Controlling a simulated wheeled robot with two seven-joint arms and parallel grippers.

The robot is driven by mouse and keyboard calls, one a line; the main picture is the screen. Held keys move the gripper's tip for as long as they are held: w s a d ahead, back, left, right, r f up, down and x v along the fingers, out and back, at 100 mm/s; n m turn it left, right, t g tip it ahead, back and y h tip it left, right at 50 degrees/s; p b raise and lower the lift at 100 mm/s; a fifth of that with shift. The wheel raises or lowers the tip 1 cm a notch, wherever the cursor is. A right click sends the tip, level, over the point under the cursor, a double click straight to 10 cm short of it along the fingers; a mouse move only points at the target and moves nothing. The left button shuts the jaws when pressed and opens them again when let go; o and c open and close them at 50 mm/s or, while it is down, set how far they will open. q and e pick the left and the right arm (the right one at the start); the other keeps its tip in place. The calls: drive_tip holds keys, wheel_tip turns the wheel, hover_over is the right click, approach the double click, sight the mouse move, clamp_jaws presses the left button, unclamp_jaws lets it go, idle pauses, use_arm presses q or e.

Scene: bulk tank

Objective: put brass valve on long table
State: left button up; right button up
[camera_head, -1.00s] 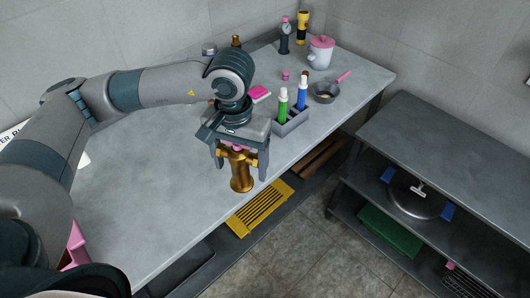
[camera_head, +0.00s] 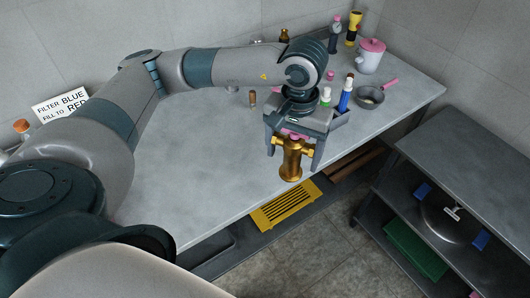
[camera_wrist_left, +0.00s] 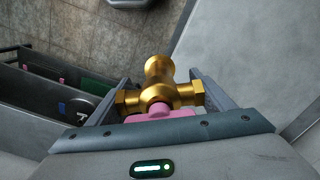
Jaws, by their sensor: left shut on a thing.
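The brass valve (camera_head: 291,160) is a gold fitting with two side stubs and a pink top. My left gripper (camera_head: 294,148) is shut on it and holds it upright near the front edge of the long grey table (camera_head: 190,180). The wrist view shows the valve (camera_wrist_left: 158,68) between both fingers of the left gripper (camera_wrist_left: 160,92). Whether its base touches the tabletop cannot be told. My right gripper is not in view.
A green and a blue bottle (camera_head: 345,97), a small pan (camera_head: 369,97) and a pink-lidded pot (camera_head: 370,57) stand right of and behind the gripper. A yellow grate (camera_head: 287,205) lies below the table edge. A dark shelf unit (camera_head: 475,160) stands right. The table's left part is clear.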

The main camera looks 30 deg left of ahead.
use_arm(q)
drive_tip(key=w+a+f+n+b, duration=0.1)
drive_tip(key=w+a+n+b, duration=0.1)
drive_tip(key=w+n, duration=0.3)
drive_tip(key=w+a+f+n+b, duration=0.2)
drive_tip(key=w+n, duration=0.4)
drive_tip(key=n, duration=0.5)
drive_tip(key=shift+w+b, duration=0.25)
drive_tip(key=shift+b, duration=0.4)
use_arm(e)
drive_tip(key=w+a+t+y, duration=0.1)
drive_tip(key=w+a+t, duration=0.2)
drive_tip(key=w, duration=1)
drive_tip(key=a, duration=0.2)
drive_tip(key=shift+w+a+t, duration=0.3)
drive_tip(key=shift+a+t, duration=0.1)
use_arm(q)
drive_tip(key=shift+a, duration=0.15)
drive_tip(key=a+f+p, duration=0.3)
drive_tip(key=a+f, duration=0.4)
drive_tip(key=a, duration=0.4)
drive_tip(key=shift+a, duration=0.25)
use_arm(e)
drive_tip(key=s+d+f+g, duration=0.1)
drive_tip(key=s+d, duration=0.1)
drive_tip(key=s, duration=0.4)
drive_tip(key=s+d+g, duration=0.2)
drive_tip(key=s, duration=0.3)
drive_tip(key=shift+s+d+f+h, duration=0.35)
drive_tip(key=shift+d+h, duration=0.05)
